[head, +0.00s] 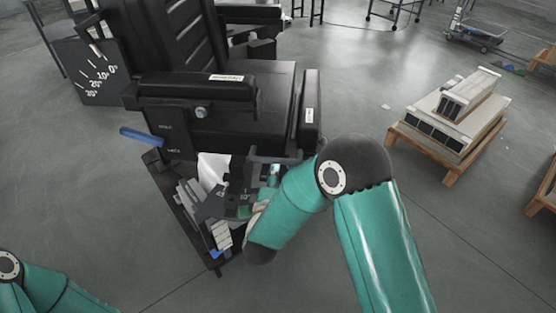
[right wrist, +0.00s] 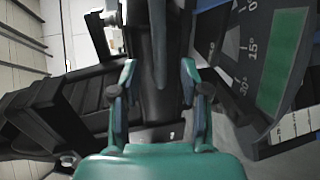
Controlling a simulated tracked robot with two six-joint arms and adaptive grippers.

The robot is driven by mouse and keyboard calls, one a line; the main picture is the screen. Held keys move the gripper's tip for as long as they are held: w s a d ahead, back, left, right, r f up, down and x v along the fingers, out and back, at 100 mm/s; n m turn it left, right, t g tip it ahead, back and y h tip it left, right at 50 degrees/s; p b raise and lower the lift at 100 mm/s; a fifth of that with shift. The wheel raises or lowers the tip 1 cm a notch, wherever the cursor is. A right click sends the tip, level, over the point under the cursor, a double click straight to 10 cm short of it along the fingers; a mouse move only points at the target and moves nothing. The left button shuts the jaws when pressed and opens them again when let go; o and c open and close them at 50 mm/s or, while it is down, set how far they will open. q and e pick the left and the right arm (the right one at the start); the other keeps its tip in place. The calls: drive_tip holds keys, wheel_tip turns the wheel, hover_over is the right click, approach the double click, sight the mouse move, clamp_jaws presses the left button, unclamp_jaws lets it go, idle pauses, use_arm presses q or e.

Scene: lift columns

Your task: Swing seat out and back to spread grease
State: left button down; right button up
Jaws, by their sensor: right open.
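A black seat (head: 270,82) with a ribbed backrest and armrests stands at the upper left of the head view, on a dark base frame. A blue-handled lever (head: 142,136) sticks out at its left side. My right arm reaches in from the lower right to the base under the seat. In the right wrist view my right gripper (right wrist: 160,92) is open, its two fingers either side of a dark upright bar (right wrist: 158,50). I cannot tell whether they touch it. My left arm shows only at the lower left corner of the head view; its gripper is out of view.
An angle scale plate (head: 95,70) stands left of the backrest; a scale with degree marks (right wrist: 255,60) also shows close by in the right wrist view. Wooden pallets with boxed parts (head: 448,115) stand at the right.

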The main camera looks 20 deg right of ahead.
sight(278, 161)
drive_tip(key=x, duration=0.8)
drive_tip(key=shift+w+d+f, duration=0.1)
drive_tip(key=shift+w+d, duration=0.1)
drive_tip(key=shift+w, duration=0.15)
clamp_jaws()
